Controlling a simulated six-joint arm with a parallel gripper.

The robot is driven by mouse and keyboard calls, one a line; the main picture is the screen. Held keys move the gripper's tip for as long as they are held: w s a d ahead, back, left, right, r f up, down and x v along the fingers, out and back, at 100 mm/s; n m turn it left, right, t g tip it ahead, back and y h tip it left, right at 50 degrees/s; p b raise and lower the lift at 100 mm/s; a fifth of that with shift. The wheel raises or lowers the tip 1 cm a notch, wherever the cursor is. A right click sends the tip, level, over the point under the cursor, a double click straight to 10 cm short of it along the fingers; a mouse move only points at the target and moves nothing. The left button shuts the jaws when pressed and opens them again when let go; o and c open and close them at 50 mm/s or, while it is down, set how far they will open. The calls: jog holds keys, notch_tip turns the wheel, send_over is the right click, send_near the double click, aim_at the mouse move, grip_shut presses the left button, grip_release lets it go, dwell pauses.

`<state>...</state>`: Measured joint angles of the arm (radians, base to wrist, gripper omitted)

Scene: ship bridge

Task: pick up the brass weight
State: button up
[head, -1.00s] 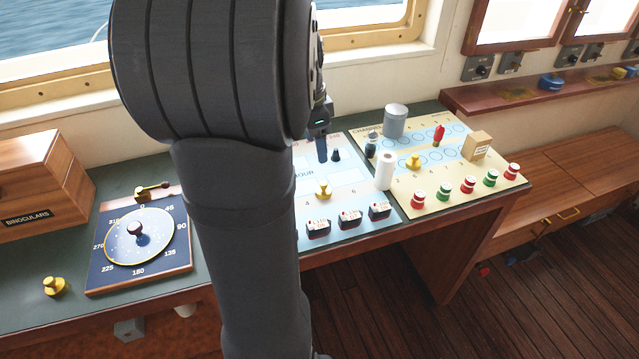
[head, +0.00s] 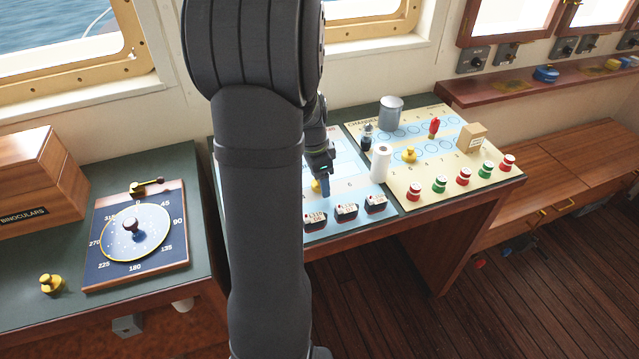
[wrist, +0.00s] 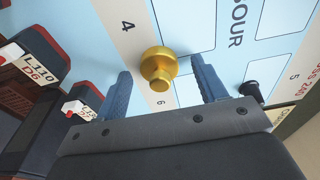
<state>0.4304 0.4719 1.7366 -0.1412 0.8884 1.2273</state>
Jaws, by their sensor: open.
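A brass weight (head: 316,186), a gold knob-shaped piece, stands on the light blue harbour board. It is partly hidden by my arm and gripper in the head view. In the wrist view the brass weight (wrist: 158,64) shows whole, between the tips of my two blue fingers. My gripper (wrist: 160,82) is open, with a gap on each side of the weight; I see no contact. In the head view my gripper (head: 326,184) is low over the board at the weight. Similar brass weights stand on the channel board (head: 409,155) and at the desk's left (head: 50,284).
Several dark labelled blocks (head: 346,212) line the board's front edge, close to my gripper. A white cylinder (head: 381,163) stands to the right. The channel board beyond holds a grey canister (head: 391,113), a small box (head: 471,138) and several red and green pieces (head: 440,185).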

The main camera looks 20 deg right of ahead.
jog(key=c, duration=1.2)
